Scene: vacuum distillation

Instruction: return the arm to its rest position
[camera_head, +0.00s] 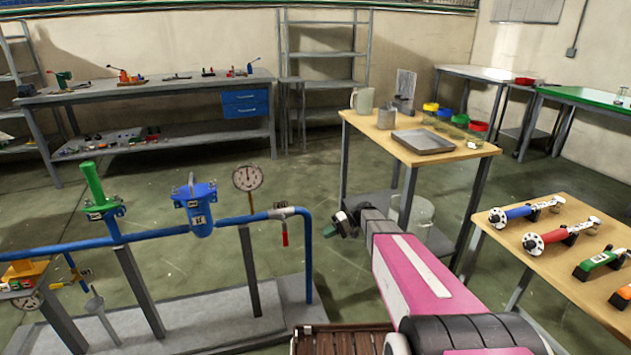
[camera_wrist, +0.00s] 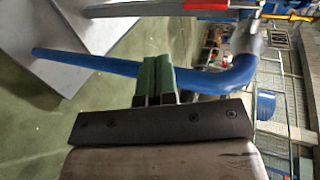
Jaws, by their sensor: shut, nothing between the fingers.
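My gripper (camera_head: 334,228) is at the end of my pink and grey arm, in the middle of the head view, over open floor between the blue pipe rig and the wooden table. In the wrist view its green fingers (camera_wrist: 158,80) are together with nothing between them. The blue pipe (camera_head: 150,236) runs along the rig at left and bends down at its right end, just left of my gripper. In the wrist view the blue pipe (camera_wrist: 90,64) passes behind the fingers. The red valve handle (camera_head: 285,237) hangs from the pipe near this bend.
A pressure gauge (camera_head: 247,178) and a blue filter housing (camera_head: 200,208) stand on the rig. A wooden table (camera_head: 372,127) with a grey tray (camera_head: 423,142) and coloured containers stands behind my arm. Another wooden table (camera_head: 560,262) with coloured tools is at right. Floor is clear behind the rig.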

